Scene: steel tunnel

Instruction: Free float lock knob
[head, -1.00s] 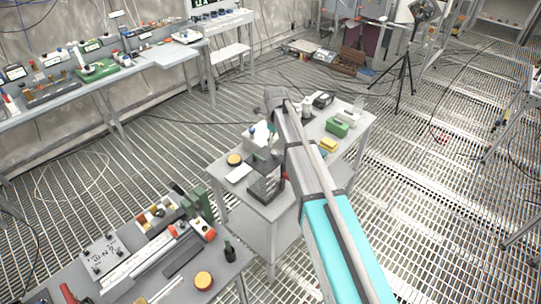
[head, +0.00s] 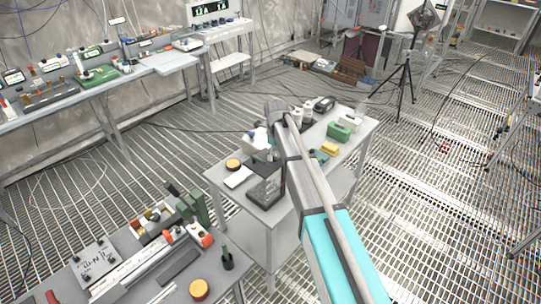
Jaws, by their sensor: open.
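I cannot make out the float lock knob for certain. A dark-framed apparatus (head: 265,188) stands upright at the front of the middle grey table (head: 232,200), just left of my arm. My arm reaches up from the bottom right over this table, and its far joint is above the back left part. My gripper is hidden behind my own arm links, so its fingers and anything between them cannot be seen.
On the middle table are a yellow-topped round tin (head: 233,164), a white pad (head: 238,177), a green box (head: 338,132) and a yellow block (head: 328,149). A cluttered bench (head: 180,267) stands front left. A tripod (head: 405,80) stands on the open grating at right.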

